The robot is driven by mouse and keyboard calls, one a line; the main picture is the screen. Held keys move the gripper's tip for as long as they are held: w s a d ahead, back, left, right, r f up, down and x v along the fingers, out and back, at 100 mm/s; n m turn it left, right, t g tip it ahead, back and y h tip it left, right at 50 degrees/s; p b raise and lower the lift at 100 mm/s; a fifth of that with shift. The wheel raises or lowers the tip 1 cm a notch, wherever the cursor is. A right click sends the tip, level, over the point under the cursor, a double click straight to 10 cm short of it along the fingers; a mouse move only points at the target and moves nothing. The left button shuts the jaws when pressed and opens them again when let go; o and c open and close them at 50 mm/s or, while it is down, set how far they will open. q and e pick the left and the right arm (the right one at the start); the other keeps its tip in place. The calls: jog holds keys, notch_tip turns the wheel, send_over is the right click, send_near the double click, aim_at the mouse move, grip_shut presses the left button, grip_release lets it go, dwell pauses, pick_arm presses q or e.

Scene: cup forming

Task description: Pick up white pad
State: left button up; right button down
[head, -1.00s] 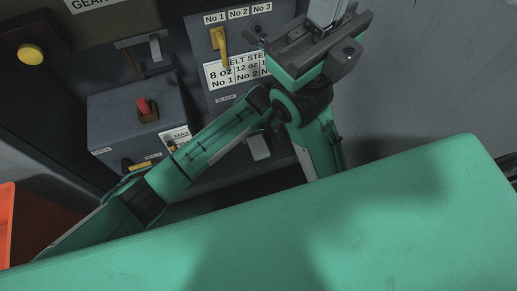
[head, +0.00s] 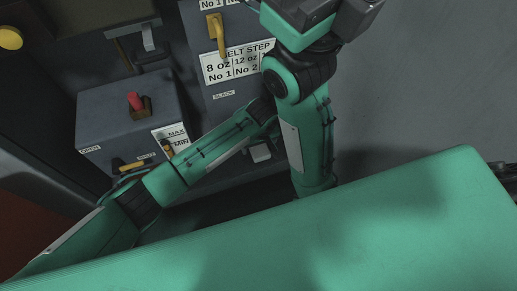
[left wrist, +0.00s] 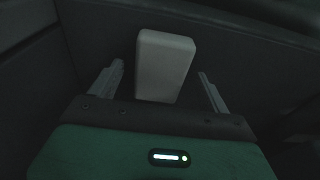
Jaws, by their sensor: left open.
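In the left wrist view, the white pad (left wrist: 164,65) is a pale block with rounded corners against a dark panel. My left gripper (left wrist: 160,70) is open, with one finger on each side of the pad and a visible gap to each. I cannot tell how deep the pad sits between the fingers.
A grey control box (head: 130,120) with a red knob (head: 136,102) stands at the left. A yellow lever (head: 217,34) is on the machine panel above a label plate (head: 236,64). A bare grey wall (head: 430,80) is at the right.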

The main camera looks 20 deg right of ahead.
pick_arm(q)
jog(key=shift+c, duration=0.2)
jog(key=c, duration=1)
jog(key=shift+r+p, duration=0.25)
jog(key=shift+p, duration=0.25)
